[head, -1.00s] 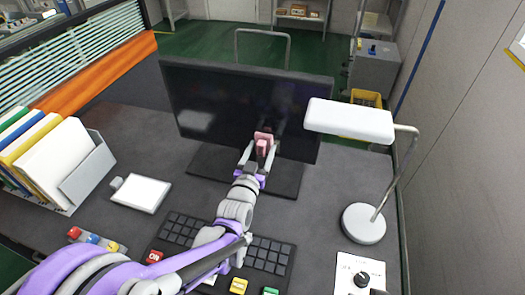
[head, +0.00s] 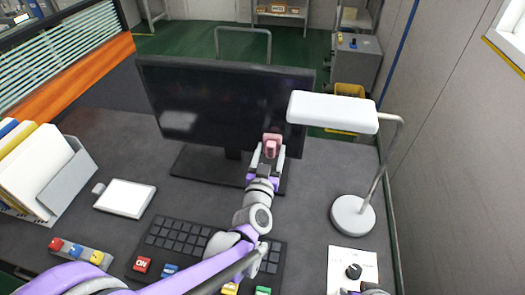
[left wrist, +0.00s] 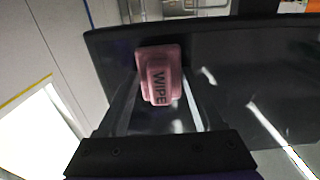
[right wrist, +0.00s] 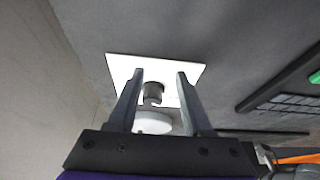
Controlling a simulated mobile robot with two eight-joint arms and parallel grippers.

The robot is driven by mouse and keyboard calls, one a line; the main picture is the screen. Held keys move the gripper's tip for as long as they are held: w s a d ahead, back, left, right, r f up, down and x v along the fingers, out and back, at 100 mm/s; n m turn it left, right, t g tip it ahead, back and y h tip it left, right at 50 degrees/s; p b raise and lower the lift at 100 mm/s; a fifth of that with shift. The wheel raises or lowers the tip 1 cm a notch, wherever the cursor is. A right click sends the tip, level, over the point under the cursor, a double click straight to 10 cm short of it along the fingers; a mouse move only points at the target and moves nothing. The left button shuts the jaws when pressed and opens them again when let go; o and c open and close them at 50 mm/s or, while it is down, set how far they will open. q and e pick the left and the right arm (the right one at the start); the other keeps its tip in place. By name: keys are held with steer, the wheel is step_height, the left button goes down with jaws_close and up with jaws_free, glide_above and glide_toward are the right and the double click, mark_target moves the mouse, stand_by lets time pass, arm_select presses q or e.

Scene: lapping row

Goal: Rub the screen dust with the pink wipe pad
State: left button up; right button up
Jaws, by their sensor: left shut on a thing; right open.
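The pink wipe pad (head: 272,143) is held between the fingers of my left gripper (head: 267,157), in front of the right part of the dark monitor screen (head: 215,100). In the left wrist view the pad (left wrist: 160,76) reads WIPE, with the shut fingers at its sides and the dark screen (left wrist: 250,70) behind it. I cannot tell whether the pad touches the screen. A faint pale smudge shows at the screen's lower left (head: 178,120). My right gripper (right wrist: 158,85) is open and empty, above a white plate with a dark knob (right wrist: 153,92).
A white desk lamp (head: 333,112) stands right of the monitor, its head near the screen's right edge. A keyboard (head: 180,238) lies below my left arm. Colored buttons (head: 76,251), a white tablet-like pad (head: 125,195) and a file holder (head: 66,180) stand at left.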

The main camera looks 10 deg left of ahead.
mark_target(257, 140)
arm_select(q)
steer(key=shift+d+b, duration=0.4)
steer(key=shift+d, duration=2)
arm_select(e)
steer(key=shift+s+f, duration=0.1)
steer(key=shift+f, duration=0.4)
arm_select(q)
steer(key=shift+a+r, duration=0.1)
steer(key=shift+a, duration=0.35)
arm_select(e)
steer(key=shift+s, duration=0.1)
arm_select(q)
steer(key=shift+w+a, duration=0.1)
steer(key=shift+a, duration=1.55)
arm_select(e)
steer(key=shift+r, duration=0.1)
arm_select(q)
steer(key=shift+a+p, duration=0.75)
steer(key=shift+a, duration=1.95)
arm_select(e)
steer(key=shift+r, duration=0.7)
arm_select(q)
steer(key=shift+a, duration=1.25)
arm_select(e)
steer(key=shift+r, duration=0.25)
arm_select(q)
steer(key=s, duration=0.6)
steer(key=shift+p, duration=0.3)
arm_select(e)
steer(key=shift+r, duration=0.15)
